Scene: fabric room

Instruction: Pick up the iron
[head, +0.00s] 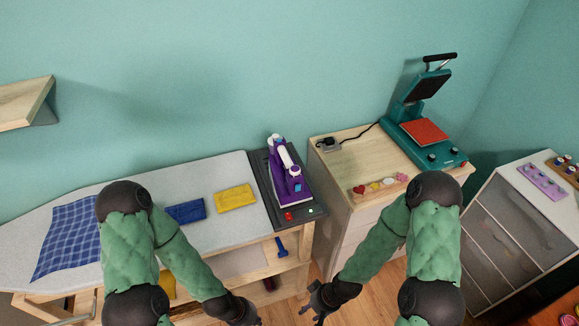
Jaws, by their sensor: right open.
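A purple and white iron (287,174) stands on a dark grey rest (262,196) at the right end of the ironing board. My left gripper (250,318) is at the bottom of the head view, below and left of the iron and apart from it. Its fingers are dark, small and partly cut off by the picture's lower edge. My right gripper (313,302) is open and empty, below and slightly right of the iron, in front of the gap between the board and the cabinet.
The grey ironing board (125,185) holds a blue checked cloth (68,238), a folded blue cloth (186,211) and a yellow one (235,198). A wooden-topped cabinet (340,165) carries a teal heat press (405,135). A white drawer unit (505,190) stands far right.

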